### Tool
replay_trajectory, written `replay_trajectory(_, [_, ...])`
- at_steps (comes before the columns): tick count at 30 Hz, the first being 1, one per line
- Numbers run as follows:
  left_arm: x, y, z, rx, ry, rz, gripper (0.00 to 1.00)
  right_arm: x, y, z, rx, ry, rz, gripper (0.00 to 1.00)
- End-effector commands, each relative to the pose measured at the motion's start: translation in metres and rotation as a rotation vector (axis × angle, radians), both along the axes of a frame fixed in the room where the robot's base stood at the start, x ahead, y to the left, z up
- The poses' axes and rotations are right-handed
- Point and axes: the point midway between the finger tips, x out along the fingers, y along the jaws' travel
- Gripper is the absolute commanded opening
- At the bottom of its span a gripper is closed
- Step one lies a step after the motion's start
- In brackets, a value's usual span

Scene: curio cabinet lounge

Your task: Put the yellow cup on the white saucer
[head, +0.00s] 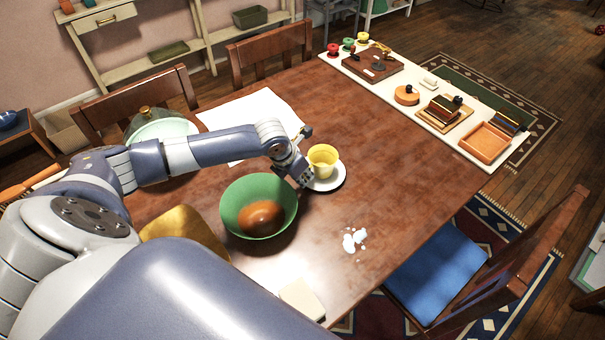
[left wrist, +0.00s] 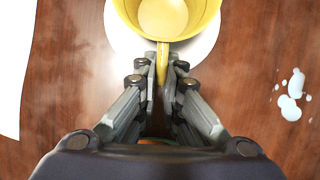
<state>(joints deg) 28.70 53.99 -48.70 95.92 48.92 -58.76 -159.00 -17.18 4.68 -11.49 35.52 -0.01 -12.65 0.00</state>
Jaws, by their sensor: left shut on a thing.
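The yellow cup (head: 322,157) is upright over the white saucer (head: 333,179) on the brown table. In the left wrist view the cup (left wrist: 170,18) fills the top middle, with the saucer (left wrist: 205,45) directly under it. My left gripper (head: 303,177) is at the near left side of the cup. Its fingers (left wrist: 166,72) are shut on the cup's handle. I cannot tell whether the cup's base touches the saucer. My right gripper is in neither view.
A green bowl (head: 232,198) with a brown round thing inside stands just left of the saucer. White spots (head: 354,240) lie to the near right. White paper (head: 262,112) lies behind. A white board (head: 447,136) with several items runs along the far right edge. The table between is clear.

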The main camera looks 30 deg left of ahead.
Motion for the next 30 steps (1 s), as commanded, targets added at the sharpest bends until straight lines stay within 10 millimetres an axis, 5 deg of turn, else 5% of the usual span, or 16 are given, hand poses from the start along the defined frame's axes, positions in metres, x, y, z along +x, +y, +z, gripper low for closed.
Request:
replay_trajectory(4, [0.0, 0.0, 0.0, 0.001, 0.0, 0.0, 0.0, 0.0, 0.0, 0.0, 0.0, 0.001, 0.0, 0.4])
replay_trajectory(7, [-0.001, 0.0, -0.001, 0.001, 0.002, 0.0, 0.27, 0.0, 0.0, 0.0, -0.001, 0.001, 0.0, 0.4])
replay_trajectory(20, [-0.002, 0.001, 0.005, 0.001, 0.001, 0.0, 0.27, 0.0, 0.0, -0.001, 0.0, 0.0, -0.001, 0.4])
replay_trajectory(30, [-0.025, 0.007, 0.061, 0.003, -0.001, -0.001, 0.27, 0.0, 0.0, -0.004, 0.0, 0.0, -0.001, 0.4])
